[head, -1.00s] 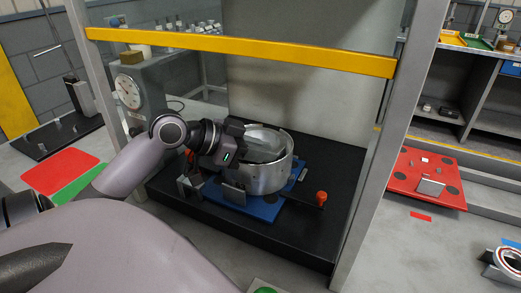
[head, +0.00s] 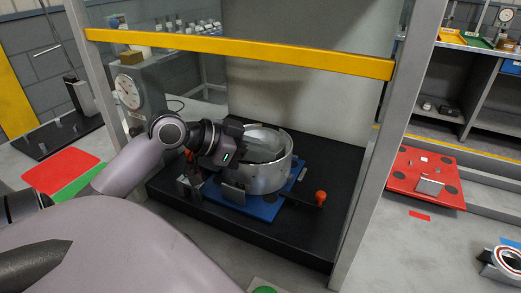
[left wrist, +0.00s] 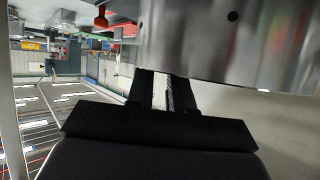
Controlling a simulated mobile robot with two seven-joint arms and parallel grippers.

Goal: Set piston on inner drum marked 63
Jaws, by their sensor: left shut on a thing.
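A silver metal drum (head: 268,176) stands on a blue pallet (head: 262,209) inside the press frame. I cannot read any number on it. My left gripper (head: 248,150) reaches over the drum's left rim, its fingers pointing right over the opening. In the left wrist view its fingers (left wrist: 166,92) are shut on a narrow grey part. I cannot tell whether this part is the piston; most of it is hidden. A curved metal wall (left wrist: 235,40) fills the top of that view, close to the fingers. The drum's inside is partly hidden by the gripper. My right gripper is out of view.
A yellow crossbar (head: 240,48) spans the frame above my arm, and grey posts (head: 385,150) stand at both sides. A dial gauge (head: 128,91) is at the left. An orange-red knob (head: 320,197) stands right of the pallet. A red pallet (head: 425,180) lies outside at the right.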

